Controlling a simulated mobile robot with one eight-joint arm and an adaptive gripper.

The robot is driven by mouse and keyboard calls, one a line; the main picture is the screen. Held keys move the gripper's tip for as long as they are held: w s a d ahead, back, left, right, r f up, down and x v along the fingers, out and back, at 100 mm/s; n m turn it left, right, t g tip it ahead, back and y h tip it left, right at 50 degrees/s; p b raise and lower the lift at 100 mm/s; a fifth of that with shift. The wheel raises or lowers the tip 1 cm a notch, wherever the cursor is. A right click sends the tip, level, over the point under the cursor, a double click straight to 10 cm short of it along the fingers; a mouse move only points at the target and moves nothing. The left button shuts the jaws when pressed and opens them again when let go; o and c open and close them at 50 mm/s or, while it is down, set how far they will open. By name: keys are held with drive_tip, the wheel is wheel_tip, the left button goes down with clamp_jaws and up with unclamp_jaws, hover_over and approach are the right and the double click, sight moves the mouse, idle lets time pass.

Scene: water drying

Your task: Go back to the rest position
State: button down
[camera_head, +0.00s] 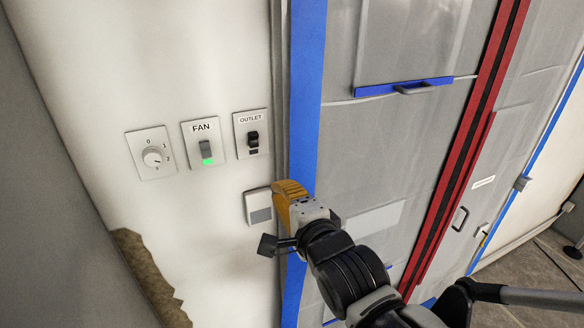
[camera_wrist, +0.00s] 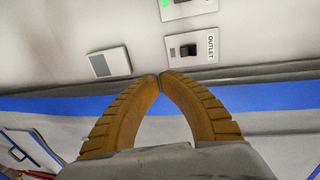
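My gripper (camera_head: 289,190) is raised in front of the wall, near the edge of the blue-taped plastic sheeting. In the wrist view its two orange-brown fingers (camera_wrist: 160,80) curve together and their tips meet with nothing between them. The fan switch (camera_head: 205,143) shows a green light in the head view. The outlet switch (camera_head: 252,138) is up and to the left of my gripper. A small square plate (camera_head: 258,206) is just left of the fingers and partly beside them. I cannot tell the gap between the fingertips and the wall.
A dial (camera_head: 152,157) is on the wall at the left. The grey plastic sheeting (camera_head: 390,150) has blue tape (camera_head: 307,80) and a red zipper strip (camera_head: 465,150). A brown damaged patch (camera_head: 148,275) is low on the wall. Floor (camera_head: 530,270) shows at the lower right.

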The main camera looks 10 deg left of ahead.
drive_tip(key=s+d+f+n+g+h+b, duration=0.2)
drive_tip(key=d+f+n+h+b, duration=0.3)
drive_tip(key=d+f+b, duration=1.4)
drive_tip(key=s+d+f+n+g+h+b, duration=0.1)
drive_tip(key=s+d+f+b, duration=0.4)
drive_tip(key=f, duration=0.5)
drive_tip(key=s+d+f+n+g+h+b, duration=0.2)
drive_tip(key=s+d+f+n+g+b, duration=0.1)
drive_tip(key=f, duration=0.7)
drive_tip(key=s+d+n+b, duration=0.1)
drive_tip(key=s+n+b, duration=0.1)
drive_tip(key=b, duration=0.1)
drive_tip(key=shift+s+d+n+g, duration=0.35)
drive_tip(key=shift+s+n+g, duration=0.05)
